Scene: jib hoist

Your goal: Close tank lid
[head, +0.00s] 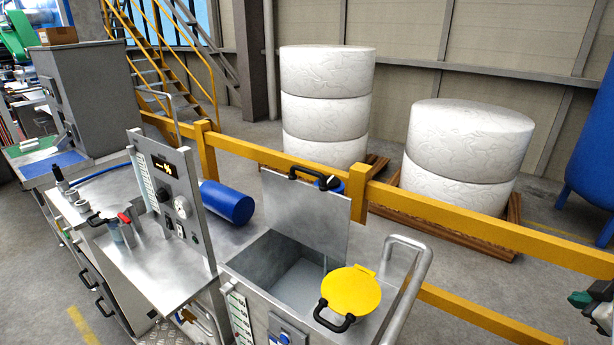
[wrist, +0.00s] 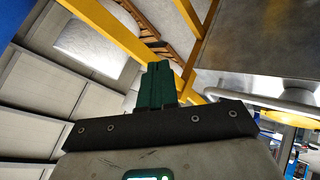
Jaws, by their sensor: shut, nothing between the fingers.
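The tank (head: 262,300) is a grey metal box at the front, with its square opening uncovered and its inside showing. Its flat metal lid (head: 312,222) stands raised, nearly upright, at the back of the opening. A black handle (head: 314,179) is on the lid's upper edge. A round yellow cover (head: 351,291) with a black handle lies flat on the right part of the tank top. My gripper (head: 579,299) is at the far right edge, well apart from the lid. In the wrist view its green fingers (wrist: 157,68) are together and empty.
A bent metal rail (head: 413,275) rises at the tank's right side. A yellow barrier (head: 450,225) runs behind the tank. A control panel (head: 172,195) and a blue cylinder (head: 228,203) stand left of the lid. White rolls (head: 470,140) sit on pallets beyond the barrier.

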